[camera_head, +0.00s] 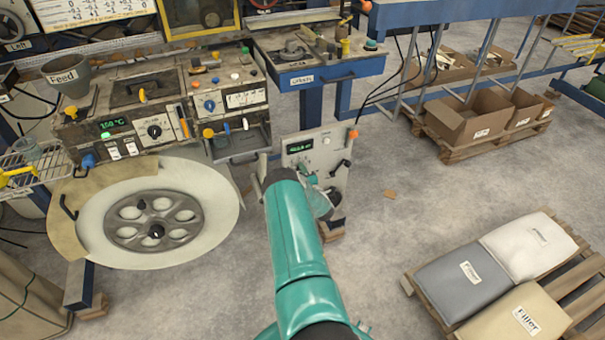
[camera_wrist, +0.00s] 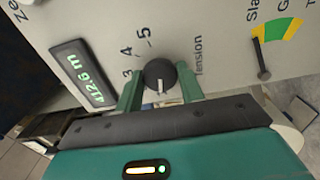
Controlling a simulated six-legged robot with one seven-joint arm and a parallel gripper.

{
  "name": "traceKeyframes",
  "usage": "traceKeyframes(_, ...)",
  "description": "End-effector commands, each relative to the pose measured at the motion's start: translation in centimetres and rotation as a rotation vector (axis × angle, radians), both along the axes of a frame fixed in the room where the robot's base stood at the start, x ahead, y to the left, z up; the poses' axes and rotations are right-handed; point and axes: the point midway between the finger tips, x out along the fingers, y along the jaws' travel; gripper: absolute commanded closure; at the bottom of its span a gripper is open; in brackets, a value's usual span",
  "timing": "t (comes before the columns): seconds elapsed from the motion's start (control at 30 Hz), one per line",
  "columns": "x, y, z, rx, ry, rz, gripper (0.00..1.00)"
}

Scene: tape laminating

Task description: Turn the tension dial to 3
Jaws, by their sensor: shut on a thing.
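The tension dial (camera_wrist: 160,72) is a small dark round knob on a grey panel (camera_wrist: 215,45). The numbers 3, 4 and 5 show beside it at upper left in the wrist view, and the partly hidden label "Tension" is on its right. A short white mark shows on the dial's lower half, pointing toward the bottom of the picture, away from the visible numbers. My gripper (camera_wrist: 160,84) is shut on the dial, with one teal finger on each side. In the head view my arm hides the dial; the panel (camera_head: 325,150) shows beyond it.
A green display (camera_wrist: 84,75) reading 412.6 m is left of the dial. A gauge (camera_wrist: 276,30) with a green and yellow band is at right. A large roll (camera_head: 215,205) stands left of my arm; a pallet of bags (camera_head: 465,272) lies at right.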

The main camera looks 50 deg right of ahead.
Motion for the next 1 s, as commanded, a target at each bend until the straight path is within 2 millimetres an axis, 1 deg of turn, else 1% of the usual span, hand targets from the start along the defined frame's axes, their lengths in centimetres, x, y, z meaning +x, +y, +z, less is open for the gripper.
traceKeyframes(0.27, -0.01, -0.02, 0.06, 0.034, -0.021, 0.000, 0.85)
traceKeyframes(0.47, -0.02, -0.01, 0.03, 0.120, -0.072, 0.000, 0.85)
traceKeyframes(0.67, -0.06, -0.04, 0.02, 0.257, -0.154, -0.001, 0.85)
traceKeyframes(1.0, -0.06, -0.06, 0.05, 0.536, -0.320, -0.002, 0.85)
